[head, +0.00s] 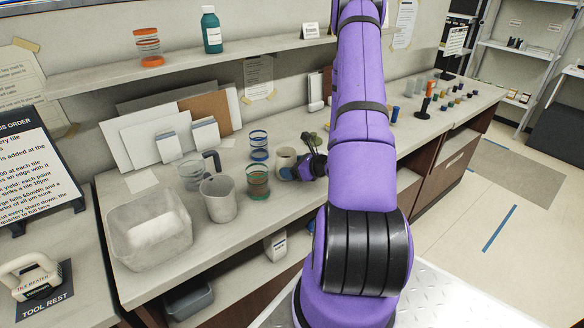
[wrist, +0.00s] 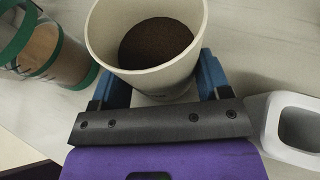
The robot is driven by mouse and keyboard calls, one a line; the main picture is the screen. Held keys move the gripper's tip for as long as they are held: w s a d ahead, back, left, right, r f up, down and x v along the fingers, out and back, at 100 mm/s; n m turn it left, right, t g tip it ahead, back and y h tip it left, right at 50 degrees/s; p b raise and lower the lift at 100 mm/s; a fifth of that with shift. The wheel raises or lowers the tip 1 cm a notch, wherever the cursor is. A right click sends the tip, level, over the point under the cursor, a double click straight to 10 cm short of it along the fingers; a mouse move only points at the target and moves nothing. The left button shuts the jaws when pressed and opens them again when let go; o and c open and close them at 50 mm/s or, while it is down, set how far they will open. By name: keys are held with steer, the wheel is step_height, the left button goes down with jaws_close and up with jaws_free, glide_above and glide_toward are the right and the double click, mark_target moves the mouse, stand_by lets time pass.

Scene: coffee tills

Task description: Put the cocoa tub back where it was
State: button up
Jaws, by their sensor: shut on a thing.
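A cream, open-topped tub with dark brown powder inside, which looks like the cocoa tub, shows in the head view (head: 286,158) on or just above the counter, right of the banded jars. In the wrist view the tub (wrist: 146,72) fills the upper middle, upright or nearly so. My gripper (head: 291,173) is shut on it, with blue fingers on either side in the wrist view (wrist: 158,88). I cannot tell whether its base touches the counter.
A green-banded jar (head: 257,182) stands close on the left, also in the wrist view (wrist: 50,55). A white hollow object (wrist: 285,128) is right of my gripper.

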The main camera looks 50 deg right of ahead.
steer(key=o, duration=1)
